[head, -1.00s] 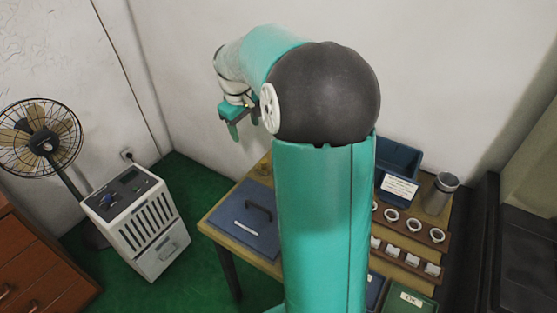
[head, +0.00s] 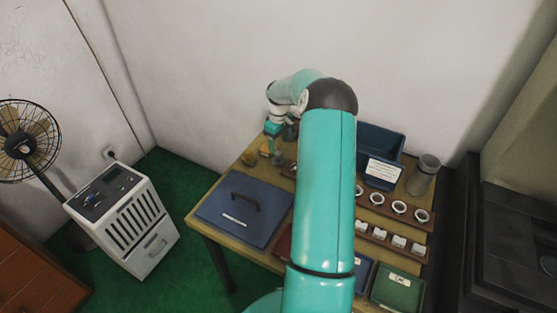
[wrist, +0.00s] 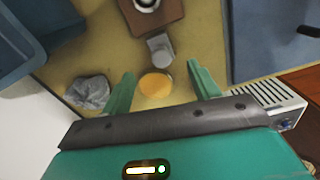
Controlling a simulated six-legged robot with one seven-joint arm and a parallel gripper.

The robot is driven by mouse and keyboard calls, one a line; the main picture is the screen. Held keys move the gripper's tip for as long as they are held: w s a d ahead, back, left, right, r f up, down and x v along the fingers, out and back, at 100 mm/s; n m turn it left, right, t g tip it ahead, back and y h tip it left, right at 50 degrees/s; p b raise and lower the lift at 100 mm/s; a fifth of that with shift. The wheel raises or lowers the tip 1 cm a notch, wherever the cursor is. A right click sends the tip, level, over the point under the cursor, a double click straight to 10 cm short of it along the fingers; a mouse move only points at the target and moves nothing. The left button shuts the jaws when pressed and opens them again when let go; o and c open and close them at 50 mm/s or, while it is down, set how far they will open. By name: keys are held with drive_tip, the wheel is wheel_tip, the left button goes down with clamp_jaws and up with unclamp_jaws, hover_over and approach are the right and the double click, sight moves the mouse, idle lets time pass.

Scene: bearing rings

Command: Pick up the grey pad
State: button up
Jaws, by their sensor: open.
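The grey pad is most likely the crumpled grey piece (wrist: 88,92) on the table in the wrist view, left of my gripper and outside its fingers. I cannot make it out in the head view, where my arm covers that area. My gripper (wrist: 160,72) is open and empty, pointing down over the back of the table. A round orange-yellow thing (wrist: 156,84) shows between its fingers, with a grey block-like thing (wrist: 160,48) just beyond it. In the head view my gripper (head: 282,130) is near the table's back edge, partly hidden.
A blue bin (head: 380,138) stands at the back right, beside a grey canister (head: 424,176). Racks hold white rings (head: 399,207). A green tray (head: 398,288) lies at the front right.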

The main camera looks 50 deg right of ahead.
sight(279, 153)
wheel_tip(279, 153, down, 8)
drive_tip(key=shift+s+a+r, duration=0.1)
drive_tip(key=c, duration=1.1)
